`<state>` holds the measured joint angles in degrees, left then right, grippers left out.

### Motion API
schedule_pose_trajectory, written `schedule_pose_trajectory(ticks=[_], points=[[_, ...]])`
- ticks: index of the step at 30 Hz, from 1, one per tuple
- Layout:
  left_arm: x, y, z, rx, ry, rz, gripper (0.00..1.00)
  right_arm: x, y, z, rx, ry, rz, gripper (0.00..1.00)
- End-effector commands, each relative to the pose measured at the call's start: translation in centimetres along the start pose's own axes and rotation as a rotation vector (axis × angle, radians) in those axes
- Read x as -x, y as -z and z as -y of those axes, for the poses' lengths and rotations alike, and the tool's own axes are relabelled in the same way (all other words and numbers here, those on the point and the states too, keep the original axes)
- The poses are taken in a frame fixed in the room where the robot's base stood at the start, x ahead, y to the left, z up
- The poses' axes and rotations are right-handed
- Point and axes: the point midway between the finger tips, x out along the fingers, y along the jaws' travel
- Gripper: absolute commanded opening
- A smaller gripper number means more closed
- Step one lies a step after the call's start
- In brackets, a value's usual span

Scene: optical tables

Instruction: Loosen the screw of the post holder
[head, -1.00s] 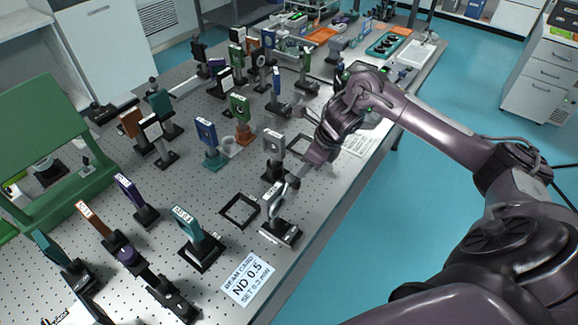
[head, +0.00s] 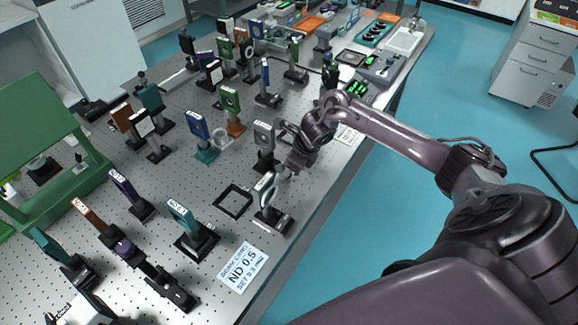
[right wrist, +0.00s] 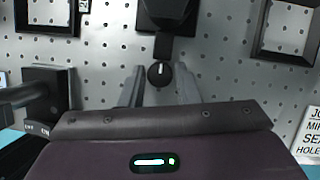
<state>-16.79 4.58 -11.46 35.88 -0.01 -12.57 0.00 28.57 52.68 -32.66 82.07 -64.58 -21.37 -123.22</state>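A grey square mount (head: 263,136) stands on a post in a black base near the table's right edge. In the right wrist view its dark post holder (right wrist: 166,14) is at the top centre. Its screw is a round black knob with a white mark (right wrist: 159,74), facing my gripper. My right gripper (right wrist: 160,82) is open. Its two fingers lie on either side of the knob, with a visible gap on both sides. In the head view my right gripper (head: 282,175) is low beside the grey mount. My left gripper is not in view.
A ring mount on a black base (head: 272,219) stands close by; its base and post show at left in the wrist view (right wrist: 45,92). Empty black square frames (head: 235,201) lie on either side. A beam card (head: 242,267) lies in front. Several other mounts fill the table's left.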

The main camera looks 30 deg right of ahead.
Motion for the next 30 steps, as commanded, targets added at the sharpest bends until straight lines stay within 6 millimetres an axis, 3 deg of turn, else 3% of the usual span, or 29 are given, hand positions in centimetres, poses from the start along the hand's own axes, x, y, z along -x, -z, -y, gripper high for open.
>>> schedule_pose_trajectory(ticks=[1, 6, 24, 25, 30], points=[[0.0, -0.38, -0.07, 0.0, -0.001, 0.005, 0.36, 0.02, 0.0, 0.01, 0.0, 0.0, 0.0, 0.22], [0.01, -1.09, -0.17, 0.0, -0.002, 0.016, 0.36, 0.03, -0.01, 0.01, 0.0, 0.0, 0.0, 0.01], [-0.29, -1.11, -0.18, 0.001, -0.002, 0.016, 0.36, 0.07, -0.06, 0.0, -0.129, 0.054, 0.001, 0.01], [-0.29, -1.09, -0.18, 0.0, -0.002, 0.016, 0.36, 0.07, -0.06, 0.01, -0.129, 0.054, 0.001, 0.27], [-0.3, -1.0, -0.17, 0.0, -0.002, 0.015, 0.36, 0.06, -0.05, -0.01, -0.128, 0.053, 0.001, 0.46]])
